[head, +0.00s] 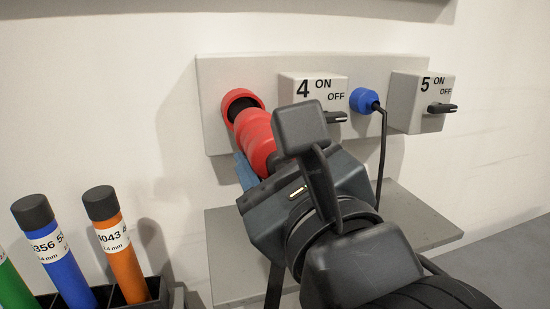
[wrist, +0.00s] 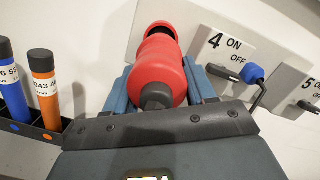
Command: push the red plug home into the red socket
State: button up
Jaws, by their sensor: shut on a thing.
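The red plug (head: 256,136) is a ribbed red cylinder with a dark rear end, also in the wrist view (wrist: 160,70). My gripper (wrist: 160,85) is shut on it, with one blue finger on each side of its body. In the head view my gripper (head: 248,168) covers the plug's rear. The red socket (head: 232,96) is a round red ring with a dark opening on the grey wall panel. It also shows in the wrist view (wrist: 161,26). The plug's front is at the socket's lower right, and part of the dark opening shows beside it. I cannot tell how far the plug is in.
Right of the socket are switch box 4 (head: 313,98), a blue plug (head: 364,100) with a hanging black cable, and switch box 5 (head: 421,100). A grey shelf (head: 420,228) juts out below. A rack with coloured capped tubes (head: 125,250) stands at lower left.

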jog(key=shift+f+x, duration=0.2)
jog(key=shift+x, duration=1.75)
jog(key=shift+d, duration=0.1)
jog(key=shift+b, duration=1)
jog(key=shift+f+b+x, duration=0.1)
jog(key=shift+b+x, duration=0.1)
jog(key=shift+x, duration=0.85)
jog(key=shift+f+b+x, duration=0.15)
jog(key=shift+x, duration=0.95)
jog(key=o, duration=1.3)
jog(key=shift+d, duration=0.1)
jog(key=b+v, duration=0.2)
jog(key=v, duration=0.5)
jog(key=shift+s+d, duration=0.2)
jog(key=shift+s, duration=0.15)
